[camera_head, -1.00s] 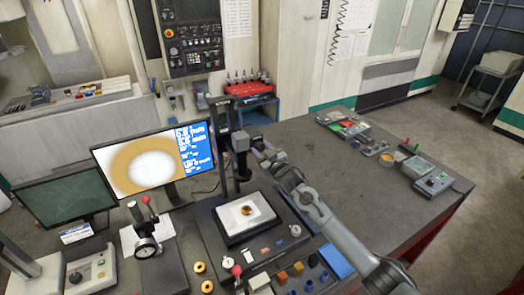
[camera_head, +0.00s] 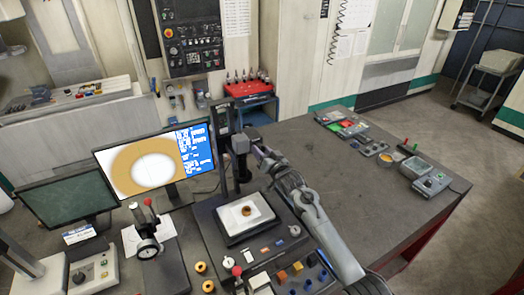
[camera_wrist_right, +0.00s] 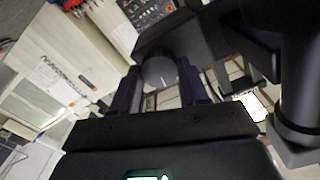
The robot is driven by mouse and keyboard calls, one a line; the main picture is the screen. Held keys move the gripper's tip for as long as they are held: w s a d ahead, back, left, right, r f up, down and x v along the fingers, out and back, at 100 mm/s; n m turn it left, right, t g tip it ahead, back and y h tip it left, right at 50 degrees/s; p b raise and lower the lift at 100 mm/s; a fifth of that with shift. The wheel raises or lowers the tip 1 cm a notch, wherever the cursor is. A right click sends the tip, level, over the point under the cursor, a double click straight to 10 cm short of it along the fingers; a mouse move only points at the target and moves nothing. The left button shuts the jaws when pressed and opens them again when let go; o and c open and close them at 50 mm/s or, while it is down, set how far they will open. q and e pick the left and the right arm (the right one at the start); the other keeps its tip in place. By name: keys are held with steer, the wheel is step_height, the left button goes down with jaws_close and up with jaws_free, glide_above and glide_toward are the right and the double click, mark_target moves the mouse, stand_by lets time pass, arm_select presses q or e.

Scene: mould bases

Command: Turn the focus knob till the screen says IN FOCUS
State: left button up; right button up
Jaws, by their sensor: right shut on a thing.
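The screen (camera_head: 140,167) shows an orange-brown ring around a white centre, with a blue text panel (camera_head: 196,147) on its right; the text is too small to read. The measuring microscope's dark upright column (camera_head: 226,165) stands right of the screen. My right gripper (camera_head: 257,150) is at the side of its head (camera_head: 240,145). In the right wrist view the dark round focus knob (camera_wrist_right: 160,70), with a pale mark, sits between my right gripper's two fingers (camera_wrist_right: 162,88), which are shut on it. My left gripper is not in view.
A lit stage (camera_head: 229,228) with a small brown ring part (camera_head: 246,211) lies below the head. Small coloured parts (camera_head: 297,266) lie in front of it. A second dark monitor (camera_head: 66,200) stands left. The bench (camera_head: 345,190) on the right is largely clear.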

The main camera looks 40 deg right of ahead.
steer(key=m+p, duration=0.1)
steer(key=m, duration=0.2)
steer(key=shift+r+m, duration=0.1)
steer(key=shift+m, duration=0.2)
steer(key=shift+d+m+p, duration=0.1)
steer(key=shift+m+p, duration=0.25)
steer(key=shift+m, duration=1.25)
steer(key=o, duration=1.1)
steer(key=shift+c, duration=0.2)
steer(key=s+a+b, duration=0.1)
steer(key=s, duration=0.9)
steer(key=shift+s+a+b, duration=0.35)
steer(key=shift+a, duration=0.05)
